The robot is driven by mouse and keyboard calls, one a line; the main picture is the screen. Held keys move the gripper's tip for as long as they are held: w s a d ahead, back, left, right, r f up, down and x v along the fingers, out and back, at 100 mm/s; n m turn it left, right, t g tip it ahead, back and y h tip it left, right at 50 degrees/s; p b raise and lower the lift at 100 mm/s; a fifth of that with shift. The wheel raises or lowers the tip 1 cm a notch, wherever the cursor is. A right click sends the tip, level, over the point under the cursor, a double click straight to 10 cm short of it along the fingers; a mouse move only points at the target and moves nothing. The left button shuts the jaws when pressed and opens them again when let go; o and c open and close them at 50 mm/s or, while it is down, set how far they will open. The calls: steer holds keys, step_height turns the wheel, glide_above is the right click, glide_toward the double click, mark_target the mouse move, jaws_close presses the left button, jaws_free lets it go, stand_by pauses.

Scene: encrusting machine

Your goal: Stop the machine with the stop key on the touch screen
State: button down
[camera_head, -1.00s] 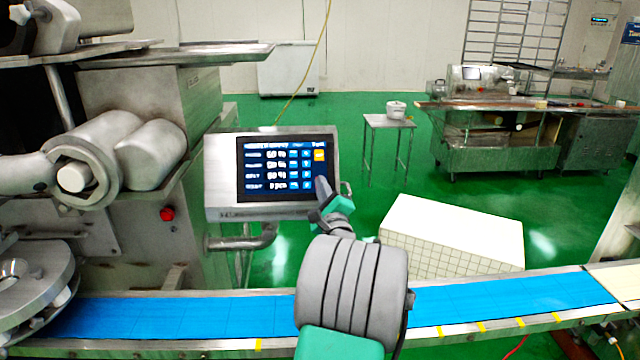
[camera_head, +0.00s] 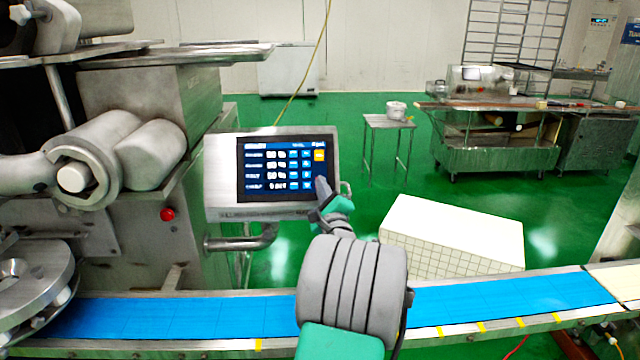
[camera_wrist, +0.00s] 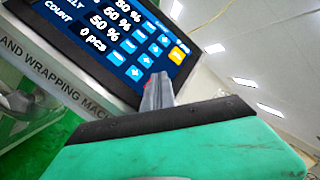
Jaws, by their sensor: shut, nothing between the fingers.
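The touch screen (camera_head: 287,168) is a dark panel in a grey metal housing beside the machine. It shows rows of values, blue arrow keys and one orange key (camera_head: 319,156) at the upper right. My gripper (camera_head: 322,186) is shut and empty, its tip at the screen's lower right corner, below the orange key. In the wrist view the screen (camera_wrist: 100,45) is tilted, with the orange key (camera_wrist: 179,52) beyond the fingertips (camera_wrist: 158,88). The fingers hide the lower right part of the screen, and no stop key shows there. I cannot tell whether the tip touches the glass.
A blue conveyor belt (camera_head: 200,317) runs across the front, under my arm. A red button (camera_head: 167,214) sits on the machine's body at the left. A white tiled box (camera_head: 455,235) stands behind the belt at the right. A small table (camera_head: 388,123) stands farther back.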

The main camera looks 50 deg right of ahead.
steer(key=shift+s+a+r, duration=0.3)
steer(key=shift+s+a, duration=0.05)
steer(key=shift+a, duration=0.1)
steer(key=shift+s+a+r+p, duration=0.75)
steer(key=shift+s+a+r, duration=0.65)
steer(key=shift+a, duration=0.2)
steer(key=shift+f, duration=0.1)
